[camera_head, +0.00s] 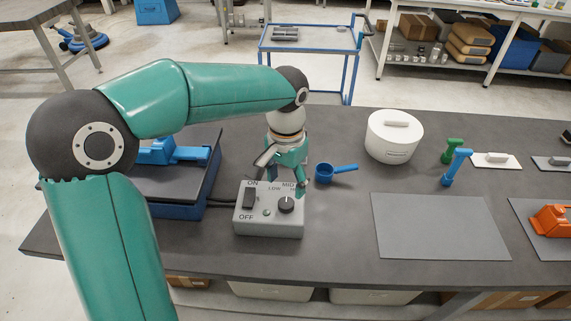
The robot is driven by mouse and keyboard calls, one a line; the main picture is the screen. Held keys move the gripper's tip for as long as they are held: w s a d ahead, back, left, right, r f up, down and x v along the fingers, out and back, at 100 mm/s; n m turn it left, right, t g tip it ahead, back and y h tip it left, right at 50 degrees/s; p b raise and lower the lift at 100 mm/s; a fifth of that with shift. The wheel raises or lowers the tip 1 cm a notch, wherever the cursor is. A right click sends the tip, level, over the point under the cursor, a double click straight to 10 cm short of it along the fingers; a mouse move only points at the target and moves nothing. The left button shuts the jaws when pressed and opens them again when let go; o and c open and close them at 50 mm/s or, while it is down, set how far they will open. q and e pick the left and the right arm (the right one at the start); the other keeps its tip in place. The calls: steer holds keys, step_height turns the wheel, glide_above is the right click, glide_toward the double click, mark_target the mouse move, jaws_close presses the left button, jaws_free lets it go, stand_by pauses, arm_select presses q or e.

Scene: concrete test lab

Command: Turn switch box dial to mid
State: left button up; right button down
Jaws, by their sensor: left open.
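The grey switch box (268,224) stands on the dark table in the camera_head view, with an ON/OFF rocker switch (249,198) at its left. Its black dial (286,204) sits at the right of the top face, near the LOW and MID labels. The label at the far right is partly covered. My left gripper (283,183) is open just above and behind the dial, its fingers pointing down. I cannot tell whether a finger touches the dial. The dial's exact pointer direction is too small to read. My right gripper is not in view.
A blue measuring cup (325,173) lies right of my gripper. A white round tub (395,136) stands farther back. A grey mat (440,226) lies to the right; the table between box and mat is clear.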

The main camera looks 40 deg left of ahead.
mark_target(286, 203)
arm_select(q)
steer(key=shift+r, duration=2.55)
